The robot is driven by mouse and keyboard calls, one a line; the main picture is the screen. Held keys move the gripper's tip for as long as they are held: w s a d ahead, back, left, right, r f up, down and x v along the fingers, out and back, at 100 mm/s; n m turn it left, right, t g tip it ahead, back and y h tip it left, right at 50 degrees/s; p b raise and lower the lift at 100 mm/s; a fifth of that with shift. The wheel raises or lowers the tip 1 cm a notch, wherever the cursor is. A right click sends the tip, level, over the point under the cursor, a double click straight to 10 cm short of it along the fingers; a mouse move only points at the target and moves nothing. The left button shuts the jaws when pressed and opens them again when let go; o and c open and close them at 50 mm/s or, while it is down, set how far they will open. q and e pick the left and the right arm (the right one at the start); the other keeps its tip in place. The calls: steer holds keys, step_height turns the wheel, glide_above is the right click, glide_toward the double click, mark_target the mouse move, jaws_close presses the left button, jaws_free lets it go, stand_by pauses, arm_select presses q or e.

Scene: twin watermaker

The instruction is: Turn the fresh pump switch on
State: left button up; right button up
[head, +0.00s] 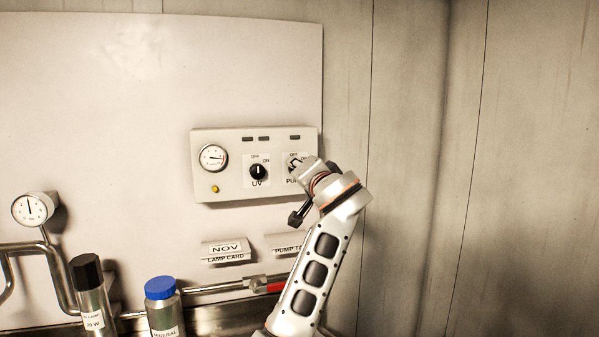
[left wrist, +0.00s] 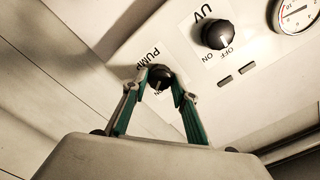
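The pump switch is a black rotary knob on the right of the white control box (head: 228,186), marked OFF and ON with a PUMP label. In the head view my left gripper (head: 297,165) is at the knob and covers much of it. In the left wrist view the pump knob (left wrist: 160,79) sits between the two green-sided fingertips of the left gripper (left wrist: 161,74). The fingertips flank it closely and appear to touch it. Its pointer direction is hard to make out. My right gripper is in neither view.
The UV knob (head: 258,172) is just left of the pump knob, with a gauge (head: 213,157) and a yellow button (head: 215,189) further left. Below are a lamp card (head: 226,251), a blue-capped bottle (head: 163,310), a black-capped cylinder (head: 91,295) and a red-handled valve (head: 272,286).

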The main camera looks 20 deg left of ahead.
arm_select(q)
steer(key=shift+o, duration=0.8)
